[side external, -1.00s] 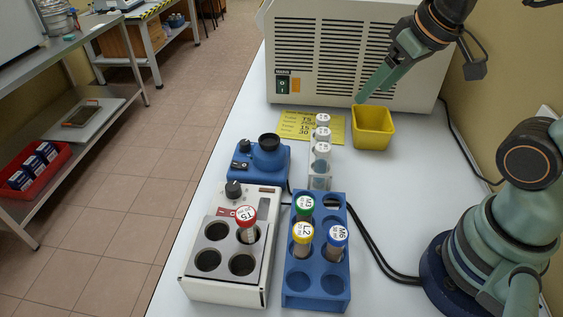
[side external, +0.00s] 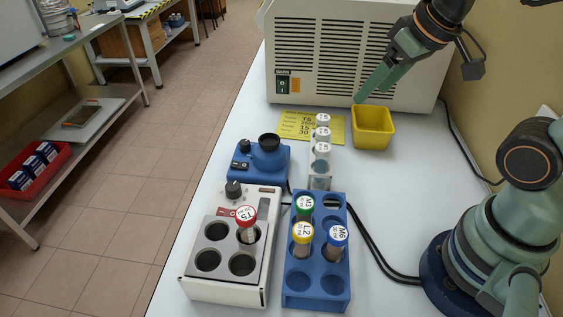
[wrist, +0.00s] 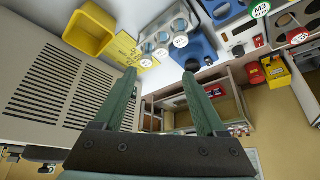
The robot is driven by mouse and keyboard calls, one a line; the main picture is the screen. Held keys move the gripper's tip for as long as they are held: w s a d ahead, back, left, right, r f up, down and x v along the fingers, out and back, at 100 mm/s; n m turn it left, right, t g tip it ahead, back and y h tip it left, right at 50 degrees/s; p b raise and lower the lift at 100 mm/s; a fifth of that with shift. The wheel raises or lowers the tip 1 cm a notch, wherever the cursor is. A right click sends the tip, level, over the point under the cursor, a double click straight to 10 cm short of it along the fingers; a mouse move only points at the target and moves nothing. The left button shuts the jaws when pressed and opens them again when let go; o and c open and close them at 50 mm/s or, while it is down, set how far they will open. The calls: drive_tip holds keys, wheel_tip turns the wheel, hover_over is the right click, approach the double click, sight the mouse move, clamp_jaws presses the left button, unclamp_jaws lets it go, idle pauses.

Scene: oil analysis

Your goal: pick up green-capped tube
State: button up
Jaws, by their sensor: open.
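The green-capped tube (side external: 305,207) stands upright in the blue rack (side external: 316,301), in the column on the left, just behind the yellow-capped tube (side external: 302,236). A blue-capped tube (side external: 338,238) stands in the same rack on the right. My gripper (side external: 357,100) is high and far behind the rack, beside the yellow bin, well apart from the tube. In the wrist view my gripper (wrist: 160,74) has its fingers apart with nothing between them.
A yellow bin (side external: 373,140) stands below and right of my fingertips. Several white-capped tubes (side external: 322,134) stand in a row behind the rack. A heater block (side external: 188,285) with a red-capped tube (side external: 246,216), a blue mixer (side external: 262,160) and a large vented machine (side external: 330,50) are nearby.

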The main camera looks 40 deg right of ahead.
drive_tip(key=a+f+m+g, duration=0.2)
drive_tip(key=a+m+g, duration=0.1)
drive_tip(key=a+m, duration=0.6)
drive_tip(key=m+g, duration=0.3)
drive_tip(key=m, duration=0.4)
hover_over(305, 202)
wheel_tip(305, 202, down, 3)
wheel_tip(305, 202, down, 12)
drive_tip(key=shift+f, duration=0.1)
clamp_jaws()
